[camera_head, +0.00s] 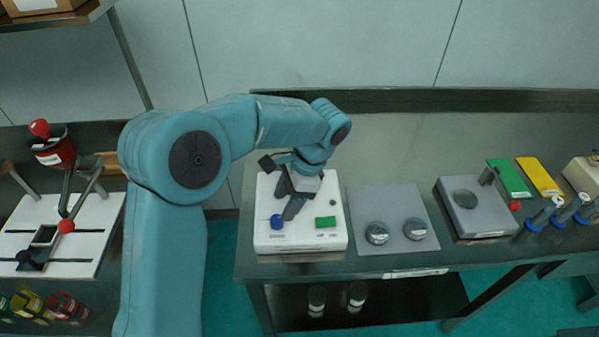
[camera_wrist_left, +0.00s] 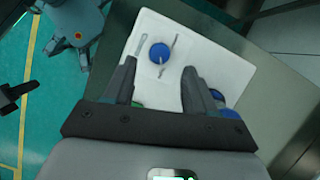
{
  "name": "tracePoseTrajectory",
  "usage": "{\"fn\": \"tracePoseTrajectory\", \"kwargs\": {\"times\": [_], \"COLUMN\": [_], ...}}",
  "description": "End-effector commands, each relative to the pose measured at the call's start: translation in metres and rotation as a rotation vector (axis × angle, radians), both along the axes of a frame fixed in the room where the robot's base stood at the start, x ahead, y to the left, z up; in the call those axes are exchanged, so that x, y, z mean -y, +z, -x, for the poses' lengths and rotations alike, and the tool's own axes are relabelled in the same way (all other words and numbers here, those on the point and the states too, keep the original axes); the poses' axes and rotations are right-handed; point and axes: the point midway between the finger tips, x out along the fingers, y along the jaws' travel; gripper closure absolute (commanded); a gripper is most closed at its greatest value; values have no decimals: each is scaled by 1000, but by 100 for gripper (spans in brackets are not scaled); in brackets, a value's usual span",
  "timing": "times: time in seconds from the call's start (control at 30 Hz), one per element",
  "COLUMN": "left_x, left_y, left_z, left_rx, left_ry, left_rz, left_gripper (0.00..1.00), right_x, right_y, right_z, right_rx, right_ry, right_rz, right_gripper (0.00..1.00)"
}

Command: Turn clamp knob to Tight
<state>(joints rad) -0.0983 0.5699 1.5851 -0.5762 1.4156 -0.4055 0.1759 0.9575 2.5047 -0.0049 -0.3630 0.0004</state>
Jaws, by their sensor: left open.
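A white box-shaped device (camera_head: 264,241) stands on the left part of the dark bench. A round blue knob (camera_head: 277,221) sits near its front left corner. In the left wrist view the blue knob (camera_wrist_left: 159,53) has a pale line on top and small printed marks around it. My left gripper (camera_head: 286,201) is over the device, close behind the knob in the head view. In the left wrist view its open fingers (camera_wrist_left: 160,72) stand apart with the knob beyond their tips, and nothing is between them. I cannot read the label wording. My right gripper is not seen.
Another blue part (camera_wrist_left: 221,100) is partly behind a finger. A grey plate with two round metal pieces (camera_head: 377,233) and a grey scale-like box (camera_head: 475,222) stand to the right.

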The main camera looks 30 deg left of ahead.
Motion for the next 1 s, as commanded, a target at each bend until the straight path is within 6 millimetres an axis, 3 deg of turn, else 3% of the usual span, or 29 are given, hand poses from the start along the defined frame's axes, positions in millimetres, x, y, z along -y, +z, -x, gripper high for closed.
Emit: {"fn": "tracePoseTrajectory", "kwargs": {"times": [0.2, 0.4, 0.6, 1.0], "left_x": [17, 26, 30, 30], "left_y": [55, 89, 102, 102], "left_z": [-17, -27, -30, -30], "left_rx": [5, 2, 1, 0], "left_ry": [-2, -3, -1, -1], "left_rz": [2, 1, 0, 0], "left_gripper": [44, 44, 44, 44], "right_x": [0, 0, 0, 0], "right_y": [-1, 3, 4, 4], "right_z": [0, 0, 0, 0], "right_rx": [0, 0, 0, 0], "right_ry": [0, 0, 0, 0], "right_rz": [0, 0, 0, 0], "right_gripper": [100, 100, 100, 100]}}
